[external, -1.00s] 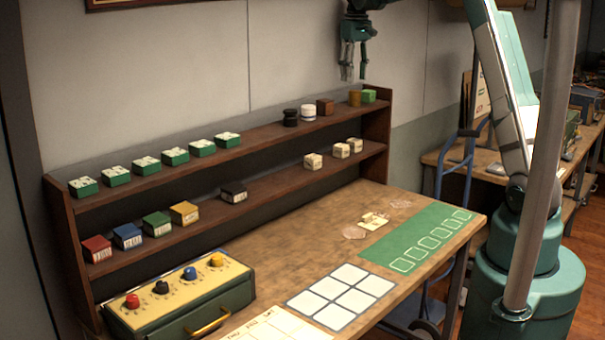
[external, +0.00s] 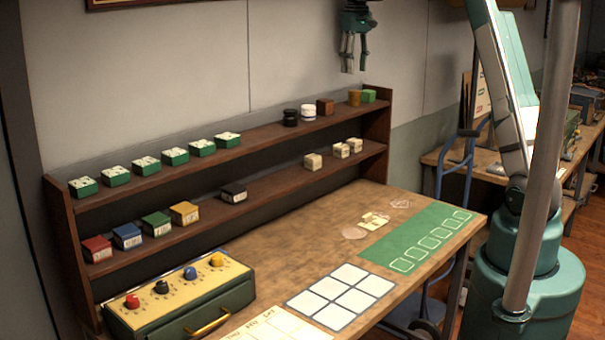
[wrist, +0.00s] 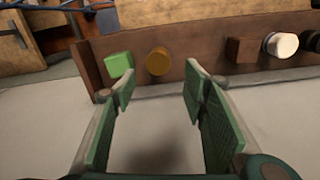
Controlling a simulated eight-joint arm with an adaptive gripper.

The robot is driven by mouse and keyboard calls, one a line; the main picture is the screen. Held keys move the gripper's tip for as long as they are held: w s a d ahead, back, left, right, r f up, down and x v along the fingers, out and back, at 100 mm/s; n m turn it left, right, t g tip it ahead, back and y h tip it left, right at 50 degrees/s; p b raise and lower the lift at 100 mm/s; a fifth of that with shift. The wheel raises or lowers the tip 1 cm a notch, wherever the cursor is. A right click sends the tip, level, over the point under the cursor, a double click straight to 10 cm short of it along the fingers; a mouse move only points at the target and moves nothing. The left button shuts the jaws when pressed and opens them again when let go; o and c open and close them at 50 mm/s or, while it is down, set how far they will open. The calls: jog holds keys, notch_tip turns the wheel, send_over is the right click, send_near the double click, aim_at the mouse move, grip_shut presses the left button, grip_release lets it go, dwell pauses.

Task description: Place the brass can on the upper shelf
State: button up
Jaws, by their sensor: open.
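The brass can (external: 354,98) is a small yellow-brown cylinder standing on the upper shelf (external: 262,133) near its right end. In the wrist view the brass can (wrist: 158,61) stands on the shelf board beyond the fingertips, roughly between them across the picture. My gripper (external: 353,68) is open and empty, pointing down above the right part of the shelf and apart from the can. In the wrist view my gripper (wrist: 160,82) shows its two green-padded fingers spread wide with nothing between them.
A green block (external: 369,96) stands close beside the can; a brown block (external: 324,106), a white jar (external: 308,110) and a black jar (external: 290,117) stand to its left. Several green boxes line the upper shelf's left half. The lower shelf (external: 268,179) holds boxes. A wall rises behind.

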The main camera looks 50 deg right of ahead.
jog(key=s+a+r+n+t, duration=0.1)
jog(key=s+a+r+t, duration=0.1)
jog(key=s+a, duration=0.9)
jog(key=s+a+r+t, duration=0.1)
jog(key=s+a+r, duration=0.2)
jog(key=s+a, duration=0.85)
jog(key=s+a+f+t, duration=0.2)
jog(key=s+a+f, duration=0.5)
jog(key=s+a, duration=0.2)
jog(key=s+a+f+t, duration=0.2)
jog(key=s+a+f, duration=0.5)
jog(key=s+a, duration=0.2)
jog(key=shift+s+a+n, duration=0.25)
jog(key=shift+s+n, duration=0.15)
jog(key=shift+s, duration=0.65)
jog(key=shift+o, duration=0.3)
